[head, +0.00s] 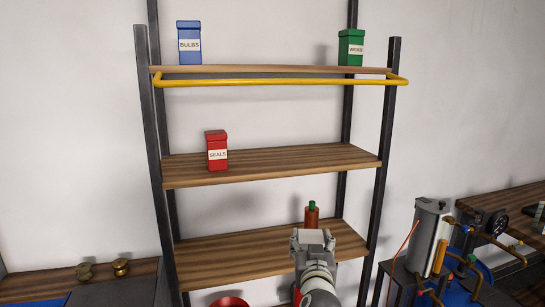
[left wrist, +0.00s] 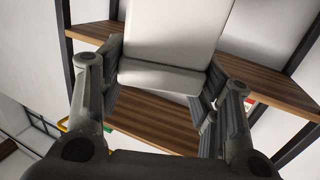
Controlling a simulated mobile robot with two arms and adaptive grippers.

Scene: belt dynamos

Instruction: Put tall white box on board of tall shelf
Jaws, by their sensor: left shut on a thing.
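The tall white box (left wrist: 172,40) fills the upper middle of the left wrist view, between the two dark fingers of my left gripper (left wrist: 163,85). The gripper is shut on it. In the head view my left gripper (head: 313,240) is at the lower right of the tall shelf, in front of its lower wooden board (head: 235,252); I cannot clearly tell the box from the gripper there. The tall shelf also has a middle board (head: 290,163) and a top board (head: 270,69). My right gripper is not in view.
A red SEALS box (head: 217,157) stands left on the middle board. An orange bottle (head: 311,220) is behind my gripper. The middle board's right half is clear.

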